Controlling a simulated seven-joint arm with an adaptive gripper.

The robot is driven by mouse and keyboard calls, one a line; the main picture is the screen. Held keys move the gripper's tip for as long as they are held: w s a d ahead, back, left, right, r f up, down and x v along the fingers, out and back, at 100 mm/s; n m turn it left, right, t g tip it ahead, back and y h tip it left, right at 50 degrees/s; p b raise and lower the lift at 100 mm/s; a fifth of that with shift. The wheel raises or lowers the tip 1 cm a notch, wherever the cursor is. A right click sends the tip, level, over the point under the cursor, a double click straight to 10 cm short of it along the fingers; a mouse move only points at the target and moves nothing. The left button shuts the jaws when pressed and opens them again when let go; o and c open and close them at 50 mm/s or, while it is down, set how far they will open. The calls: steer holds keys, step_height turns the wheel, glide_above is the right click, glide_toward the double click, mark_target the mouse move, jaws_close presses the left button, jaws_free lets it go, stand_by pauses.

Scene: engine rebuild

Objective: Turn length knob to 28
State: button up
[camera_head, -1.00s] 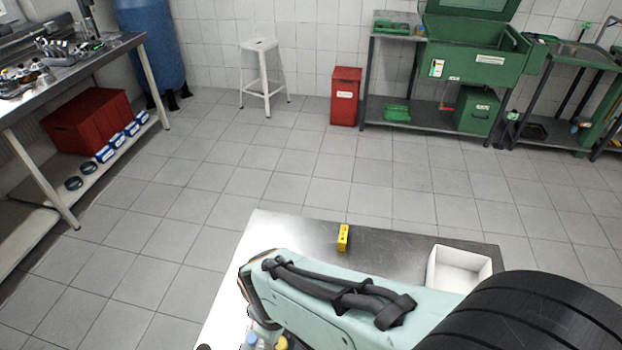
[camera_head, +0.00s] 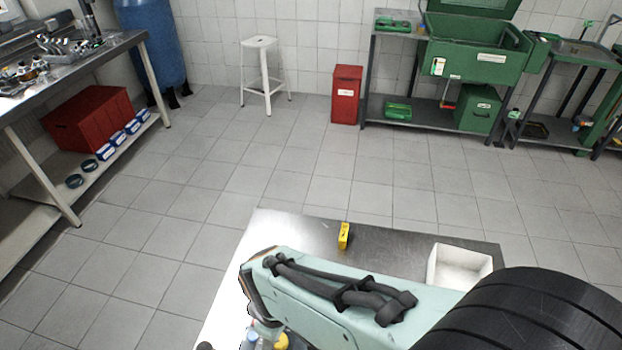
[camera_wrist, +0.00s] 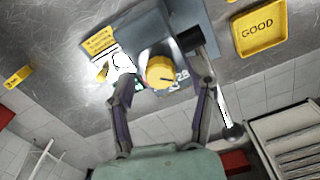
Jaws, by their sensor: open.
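The yellow round knob (camera_wrist: 159,73) shows in the wrist view, on a blue-grey device (camera_wrist: 188,16). A dark mark is on the knob's face, and the number 28 is printed beside it at the right. My gripper (camera_wrist: 161,60) is open, with one finger on each side of the knob. I cannot tell whether either finger touches it. A yellow label (camera_wrist: 99,41) and a bright white patch lie by the left finger. In the head view my arm hides the gripper and most of the device.
A yellow tray marked GOOD (camera_wrist: 261,28) lies right of the device. A small yellow block (camera_head: 344,236) stands on the metal table (camera_head: 390,239), near a white open box (camera_head: 460,266). A stool (camera_head: 262,75) and red bin (camera_head: 347,95) stand far behind, across open floor.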

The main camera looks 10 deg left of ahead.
steer(key=shift+r, duration=0.15)
step_height(320, 180, up, 12)
stand_by(0.3)
